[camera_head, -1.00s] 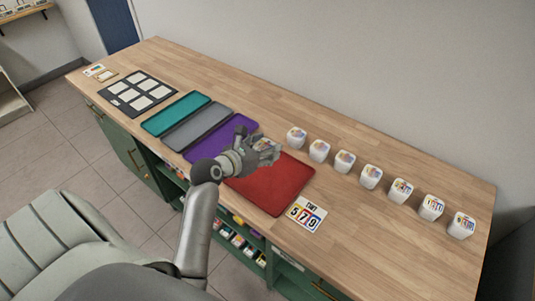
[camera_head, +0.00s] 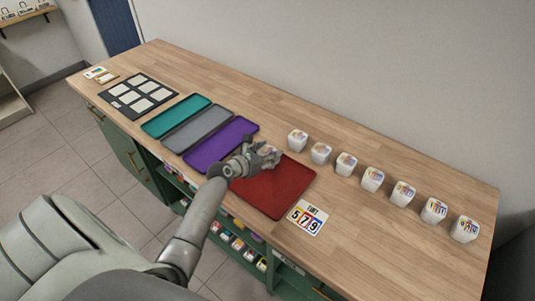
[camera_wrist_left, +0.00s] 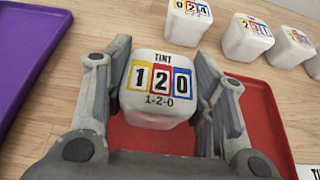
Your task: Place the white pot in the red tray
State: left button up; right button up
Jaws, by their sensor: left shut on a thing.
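My left gripper (camera_head: 268,156) is shut on a white pot (camera_wrist_left: 160,88) with rounded corners, labelled "TINT 1-2-0" on top. In the left wrist view the pot sits between the two fingers, with the red tray (camera_wrist_left: 265,118) behind and below it. In the head view the gripper is over the far left part of the red tray (camera_head: 275,193) and mostly hides the pot. I cannot tell whether the pot touches the tray floor. My right gripper is not in view.
Several similar white pots (camera_head: 346,164) stand in a row along the right of the counter. Purple (camera_head: 222,146), grey (camera_head: 197,128) and teal (camera_head: 177,116) trays lie left of the red one. A card reading "TINT 579" (camera_head: 307,217) lies at its right.

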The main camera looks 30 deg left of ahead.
pick_arm(q)
jog(key=shift+f, duration=0.15)
jog(key=o, duration=1.1)
jog(key=shift+c, duration=0.2)
jog(key=v, duration=1.2)
jog(key=shift+d, duration=0.1)
jog(key=shift+s, duration=0.1)
